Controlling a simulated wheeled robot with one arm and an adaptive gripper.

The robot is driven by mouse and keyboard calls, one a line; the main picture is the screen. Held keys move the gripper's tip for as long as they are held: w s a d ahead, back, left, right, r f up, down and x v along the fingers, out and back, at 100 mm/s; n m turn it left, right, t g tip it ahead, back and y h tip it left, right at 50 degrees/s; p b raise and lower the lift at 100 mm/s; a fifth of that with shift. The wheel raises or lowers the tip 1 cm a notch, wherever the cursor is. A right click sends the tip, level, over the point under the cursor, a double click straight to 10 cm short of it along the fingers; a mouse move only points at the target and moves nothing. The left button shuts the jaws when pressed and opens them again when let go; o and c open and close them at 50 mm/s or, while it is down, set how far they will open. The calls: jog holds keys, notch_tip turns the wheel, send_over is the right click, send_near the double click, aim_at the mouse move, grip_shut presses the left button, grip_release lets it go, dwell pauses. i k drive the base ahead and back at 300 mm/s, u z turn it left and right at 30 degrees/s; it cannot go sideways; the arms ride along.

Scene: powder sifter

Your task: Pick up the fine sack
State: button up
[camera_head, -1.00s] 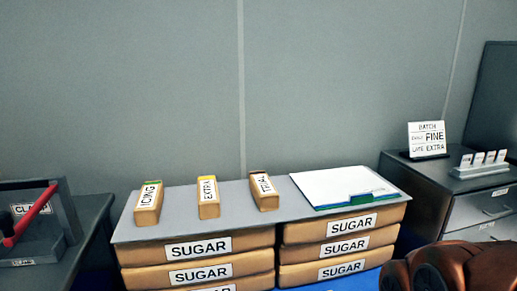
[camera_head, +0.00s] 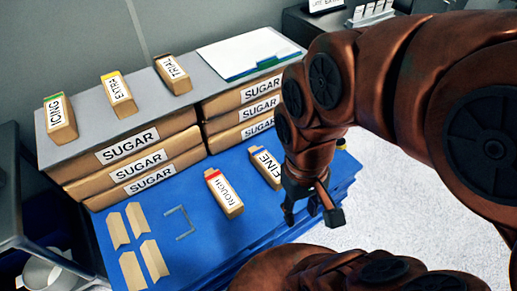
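The fine sack (camera_head: 266,166) is a small tan block with a white label reading "FINE". It lies on the blue surface (camera_head: 205,262), right of the rough sack (camera_head: 225,193), which has a red end. My gripper (camera_head: 310,220) is just right of and in front of the fine sack, pointing down, with its two dark fingers spread apart and nothing between them. My gripper's wrist is close to the fine sack's right side and may hide part of it. I cannot tell how high my gripper is above the blue surface.
Icing (camera_head: 60,119), extra (camera_head: 118,94) and trial (camera_head: 172,73) sacks stand on a grey board (camera_head: 88,136) over stacked sugar sacks (camera_head: 135,145). Several flat tan pieces (camera_head: 131,272) and a thin metal bracket (camera_head: 180,222) lie on the blue surface's left part. A white pad (camera_head: 245,52) lies behind.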

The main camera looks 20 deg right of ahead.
aim_at(264, 162)
jog(key=u, duration=0.95)
jog(key=k, duration=0.6)
jog(key=u, duration=0.15)
